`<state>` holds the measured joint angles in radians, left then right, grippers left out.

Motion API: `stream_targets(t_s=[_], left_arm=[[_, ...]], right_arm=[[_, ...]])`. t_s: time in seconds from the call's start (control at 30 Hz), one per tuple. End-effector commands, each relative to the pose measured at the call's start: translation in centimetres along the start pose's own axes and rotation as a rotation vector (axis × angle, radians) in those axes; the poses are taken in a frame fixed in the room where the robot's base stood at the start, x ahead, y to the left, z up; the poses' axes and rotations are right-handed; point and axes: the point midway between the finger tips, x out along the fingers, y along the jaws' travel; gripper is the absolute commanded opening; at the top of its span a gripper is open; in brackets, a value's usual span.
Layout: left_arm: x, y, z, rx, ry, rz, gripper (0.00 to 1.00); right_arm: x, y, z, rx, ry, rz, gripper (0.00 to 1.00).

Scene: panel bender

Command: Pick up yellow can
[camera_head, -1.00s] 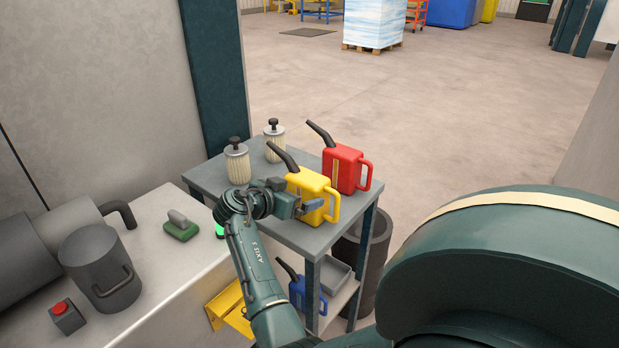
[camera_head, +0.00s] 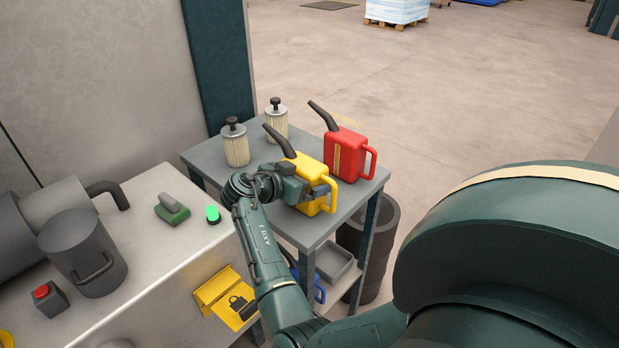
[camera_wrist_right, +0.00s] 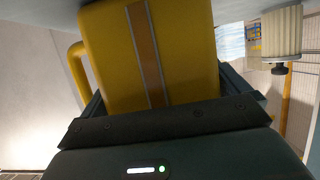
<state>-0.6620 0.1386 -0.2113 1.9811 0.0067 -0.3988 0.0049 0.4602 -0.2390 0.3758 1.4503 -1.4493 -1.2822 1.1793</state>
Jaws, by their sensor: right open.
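The yellow can (camera_head: 312,176) stands upright on the grey cart (camera_head: 207,161), with its black spout pointing up and left and its handle on the right. My right gripper (camera_head: 318,192) is at the can's near side, with a finger alongside its body. In the right wrist view the yellow can (camera_wrist_right: 160,50) fills the space between the open jaws (camera_wrist_right: 165,92), one finger on each side. Its striped face is towards the palm. I cannot tell whether the fingers touch it. My left gripper is not in view.
A red can (camera_head: 347,153) stands close behind the yellow one. Two filter cartridges (camera_head: 235,148) (camera_head: 277,119) stand at the cart's back left. A blue can (camera_head: 318,288) and a tray (camera_head: 334,262) are on the lower shelf. A dark bin (camera_head: 378,245) stands right of the cart.

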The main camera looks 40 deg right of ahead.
Motion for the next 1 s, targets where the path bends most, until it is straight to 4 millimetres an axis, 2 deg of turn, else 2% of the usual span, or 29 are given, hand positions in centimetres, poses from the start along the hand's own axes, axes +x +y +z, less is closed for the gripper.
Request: stream_targets(t_s=[0.23, 0.7, 1.0], left_arm=[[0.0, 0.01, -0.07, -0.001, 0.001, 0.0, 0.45], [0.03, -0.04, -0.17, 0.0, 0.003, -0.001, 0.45], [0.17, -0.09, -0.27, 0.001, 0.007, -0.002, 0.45]], right_arm=[[-0.05, -0.02, 0.04, 0.0, 0.0, 0.0, 0.98], [-0.01, -0.01, 0.01, 0.001, 0.0, 0.0, 0.6], [-0.22, -0.07, -0.6, 0.006, 0.003, -0.001, 0.59]])
